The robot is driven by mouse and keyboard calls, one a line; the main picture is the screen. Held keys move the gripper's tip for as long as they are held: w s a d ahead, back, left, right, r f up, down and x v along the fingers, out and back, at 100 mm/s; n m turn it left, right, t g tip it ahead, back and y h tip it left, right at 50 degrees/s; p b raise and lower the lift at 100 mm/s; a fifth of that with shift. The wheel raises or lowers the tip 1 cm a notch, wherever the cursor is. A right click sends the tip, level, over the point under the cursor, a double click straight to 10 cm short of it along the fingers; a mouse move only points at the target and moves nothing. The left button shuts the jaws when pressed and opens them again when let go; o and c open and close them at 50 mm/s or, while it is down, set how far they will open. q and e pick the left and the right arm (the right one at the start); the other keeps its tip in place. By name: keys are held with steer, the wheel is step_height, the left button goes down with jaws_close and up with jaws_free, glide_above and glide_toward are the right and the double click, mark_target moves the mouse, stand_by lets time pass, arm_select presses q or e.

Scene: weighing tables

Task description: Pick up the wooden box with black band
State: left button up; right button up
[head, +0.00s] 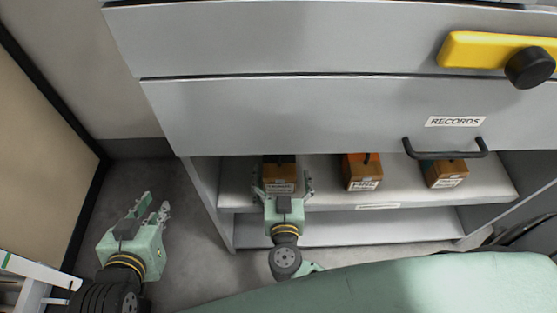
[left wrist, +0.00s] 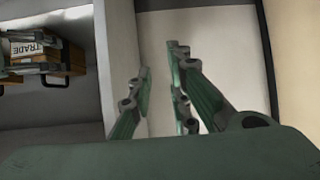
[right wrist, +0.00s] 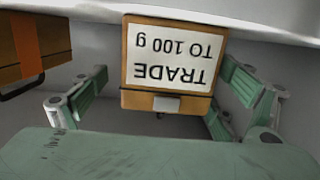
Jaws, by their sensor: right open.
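Several wooden boxes stand on the shelf under the drawers. The left one (head: 281,180) has a dark strip on its top, which looks like the black band. My right gripper (head: 283,192) is open in front of it, with one finger on each side. In the right wrist view this box (right wrist: 169,102) sits between the open fingers (right wrist: 160,105), its label reading TRADE TO 100 g upside down. I cannot tell whether the fingers touch it. My left gripper (head: 155,208) is open and empty over the floor, left of the cabinet.
A wooden box with an orange band (head: 361,173) stands right of the left box. Another wooden box (head: 445,174) stands further right, partly behind the black drawer handle (head: 445,154). The drawer front (head: 300,115) hangs over the shelf. A lower shelf (head: 345,226) looks empty.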

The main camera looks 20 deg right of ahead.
steer(key=shift+w+f+b, duration=0.2)
steer(key=shift+w+b, duration=0.15)
steer(key=shift+w, duration=0.2)
steer(key=shift+w+f+b, duration=0.15)
steer(key=shift+w+b, duration=0.2)
steer(key=shift+w, duration=0.2)
steer(key=b+x, duration=0.1)
steer(key=x, duration=0.1)
steer(key=shift+w+d, duration=0.1)
steer(key=shift+w, duration=0.2)
arm_select(q)
steer(key=w+d+r+t+h, duration=0.1)
steer(key=w+r+t, duration=0.1)
steer(key=r, duration=0.3)
steer(key=w+d+r+t+h, duration=0.1)
steer(key=w+r+t, duration=0.1)
steer(key=r+t, duration=0.2)
step_height(320, 180, up, 3)
steer(key=shift+w+d+f+t, duration=0.2)
steer(key=shift+d+t, duration=0.1)
steer(key=shift+d, duration=0.1)
arm_select(e)
steer(key=shift+w, duration=0.15)
steer(key=c, duration=1.7)
steer(key=shift+o, duration=0.2)
steer(key=shift+r, duration=0.1)
